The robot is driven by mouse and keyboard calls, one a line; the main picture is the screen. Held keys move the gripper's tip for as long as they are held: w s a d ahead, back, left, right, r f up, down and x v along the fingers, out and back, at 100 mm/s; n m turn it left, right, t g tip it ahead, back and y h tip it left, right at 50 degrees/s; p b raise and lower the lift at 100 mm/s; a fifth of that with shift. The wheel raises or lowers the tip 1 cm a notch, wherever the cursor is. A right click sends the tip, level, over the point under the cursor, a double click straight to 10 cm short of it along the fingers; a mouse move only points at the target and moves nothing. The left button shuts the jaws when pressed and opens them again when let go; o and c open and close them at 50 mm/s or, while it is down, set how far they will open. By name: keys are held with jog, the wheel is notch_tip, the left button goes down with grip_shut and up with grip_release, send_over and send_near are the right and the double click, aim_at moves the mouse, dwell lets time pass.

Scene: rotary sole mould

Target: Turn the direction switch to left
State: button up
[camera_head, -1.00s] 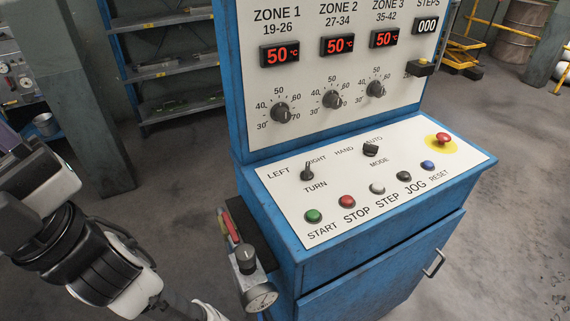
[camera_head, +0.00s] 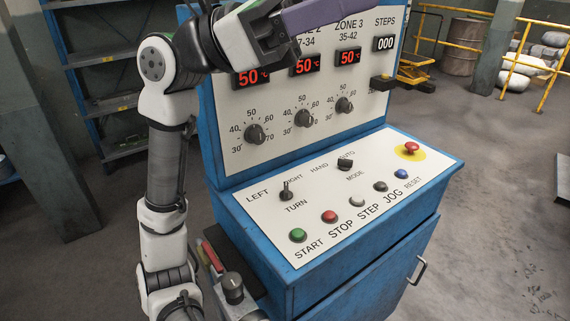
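The direction switch (camera_head: 286,191) is a small black lever knob marked TURN, at the left of the sloped white panel (camera_head: 385,221), between the LEFT and RIGHT labels. Its lever stands roughly upward in the picture, closer to the RIGHT label than to LEFT. My arm rises at the left of the cabinet and bends over its top. A purple part at its end, apparently my gripper's body (camera_head: 335,14), is at the top edge, well above the switch and apart from it. No fingers show, so I cannot tell their opening.
The MODE knob (camera_head: 345,163), green START button (camera_head: 298,235), red STOP button (camera_head: 329,216) and red emergency button (camera_head: 411,147) share the panel. Temperature knobs (camera_head: 255,134) stand on the upright face behind. Space above the panel is clear.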

jog(key=w+d+f+n+t+y, duration=0.1)
jog(key=w+d+f+t+y, duration=0.3)
jog(key=w+d+f+y, duration=0.3)
jog(key=n+t+y+b, duration=0.2)
jog(key=n+y, duration=0.2)
jog(key=y, duration=1)
send_over(285, 187)
notch_tip(285, 187, down, 18)
notch_tip(285, 187, down, 14)
jog(key=shift+r+p, duration=0.15)
jog(key=shift+p, duration=0.55)
jog(key=shift+c, duration=0.5)
jog(key=c, duration=0.9)
